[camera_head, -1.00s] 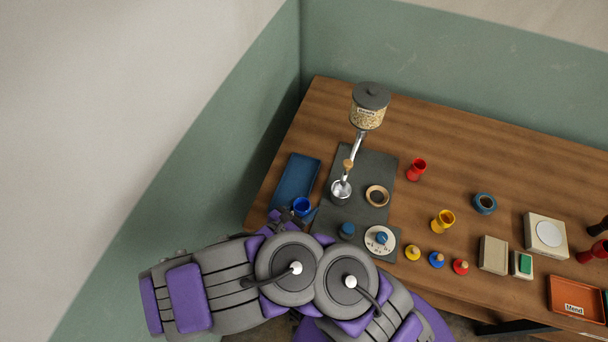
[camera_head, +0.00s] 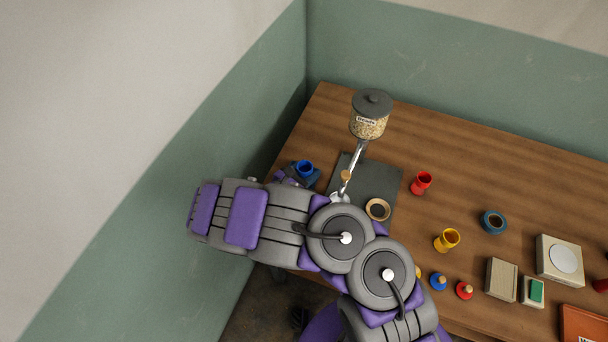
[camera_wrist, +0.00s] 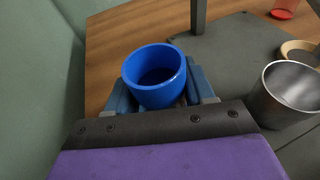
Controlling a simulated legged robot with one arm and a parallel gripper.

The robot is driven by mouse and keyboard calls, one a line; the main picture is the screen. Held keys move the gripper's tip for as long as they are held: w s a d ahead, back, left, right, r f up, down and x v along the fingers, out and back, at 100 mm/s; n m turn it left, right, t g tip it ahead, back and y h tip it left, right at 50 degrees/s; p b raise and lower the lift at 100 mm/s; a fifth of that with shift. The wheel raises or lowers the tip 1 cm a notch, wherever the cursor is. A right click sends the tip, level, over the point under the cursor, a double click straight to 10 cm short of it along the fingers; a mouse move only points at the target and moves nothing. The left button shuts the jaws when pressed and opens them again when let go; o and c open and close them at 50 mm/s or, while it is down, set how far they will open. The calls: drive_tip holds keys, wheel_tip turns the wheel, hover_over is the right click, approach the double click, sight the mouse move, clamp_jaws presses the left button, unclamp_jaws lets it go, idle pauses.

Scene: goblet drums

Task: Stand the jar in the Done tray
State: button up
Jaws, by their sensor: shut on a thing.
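The jar is a blue open-topped cup (camera_head: 304,167); it also shows in the wrist view (camera_wrist: 155,77). My gripper (camera_head: 303,174) is shut on it, with blue-grey fingers on both sides in the wrist view. The jar is roughly upright, at the far left of the table, left of the dark mat. Its base is hidden, so I cannot tell whether it touches anything below. The blue tray seen earlier at this left end is now mostly or wholly hidden by my arm and gripper. No Done label is readable.
A grain dispenser (camera_head: 369,115) stands behind the dark mat (camera_head: 378,177). A metal cup (camera_wrist: 287,94) is right of my gripper. The green wall is close on the left.

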sight(299, 173)
drive_tip(key=shift+w+a+f, duration=0.15)
drive_tip(key=shift+w, duration=0.55)
drive_tip(key=shift+w+a, duration=0.25)
drive_tip(key=shift+a, duration=0.05)
drive_tip(key=f, duration=0.1)
drive_tip(key=a+f+b, duration=0.1)
drive_tip(key=a+f, duration=0.1)
drive_tip(key=shift+f, duration=0.35)
drive_tip(key=shift+d, duration=1.1)
drive_tip(key=shift+a+b, duration=0.1)
drive_tip(key=shift+b, duration=0.2)
drive_tip(key=o, duration=0.9)
drive_tip(key=shift+a, duration=0.25)
drive_tip(key=shift+c, duration=0.2)
drive_tip(key=o, duration=0.3)
drive_tip(key=shift+a+f, duration=0.1)
drive_tip(key=shift+a, duration=0.5)
drive_tip(key=shift+d, duration=0.35)
drive_tip(key=shift+d+r, duration=0.2)
drive_tip(key=shift+r, duration=0.05)
drive_tip(key=p+v, duration=0.1)
drive_tip(key=v, duration=0.4)
drive_tip(key=p+v, duration=0.1)
drive_tip(key=v, duration=0.4)
drive_tip(key=shift+a+p, duration=0.4)
drive_tip(key=shift+a, duration=0.15)
drive_tip(key=shift+s+a, duration=0.15)
drive_tip(key=shift+s, duration=0.25)
drive_tip(key=shift+s+r, duration=0.2)
drive_tip(key=shift+s, duration=0.15)
